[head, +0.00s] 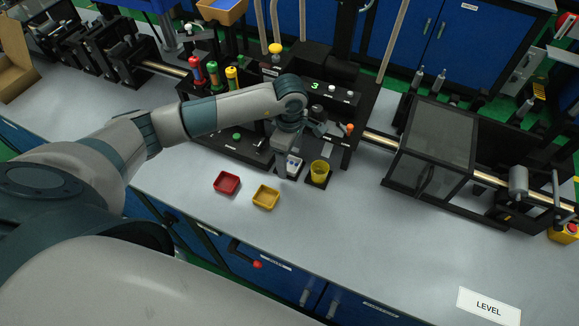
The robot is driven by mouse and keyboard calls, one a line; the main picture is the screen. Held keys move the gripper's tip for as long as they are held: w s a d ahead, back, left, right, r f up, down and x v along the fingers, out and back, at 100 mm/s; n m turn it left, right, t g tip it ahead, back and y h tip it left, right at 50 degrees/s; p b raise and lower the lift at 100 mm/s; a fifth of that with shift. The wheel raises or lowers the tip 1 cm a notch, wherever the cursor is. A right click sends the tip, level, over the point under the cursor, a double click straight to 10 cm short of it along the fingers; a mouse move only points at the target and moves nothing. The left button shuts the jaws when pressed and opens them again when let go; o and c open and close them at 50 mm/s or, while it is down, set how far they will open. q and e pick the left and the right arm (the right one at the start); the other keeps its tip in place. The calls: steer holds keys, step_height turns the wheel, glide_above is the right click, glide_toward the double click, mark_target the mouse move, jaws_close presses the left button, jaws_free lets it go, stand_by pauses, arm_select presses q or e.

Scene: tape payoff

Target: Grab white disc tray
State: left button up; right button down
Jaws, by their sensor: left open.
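My left arm reaches across the bench from the left, and its gripper (292,164) points down at the front edge of the black machine. The gripper is open. A small pale shape shows at its fingertips; I cannot tell whether that is the white disc tray or part of the gripper. No other white tray is clearly visible. A red tray (227,183) and a yellow tray (265,197) lie on the bench in front of the gripper, apart from it. My right gripper is not in view.
A yellow cup (320,171) stands on a black pad just right of the gripper. Red, green and yellow cylinders (213,73) stand on the machine behind my arm. A dark clear-sided box (433,148) is at the right. The front bench is clear towards the LEVEL label (488,307).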

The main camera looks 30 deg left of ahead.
arm_select(q)
steer(key=shift+f, duration=0.45)
steer(key=c, duration=1.1)
steer(key=shift+r, duration=0.15)
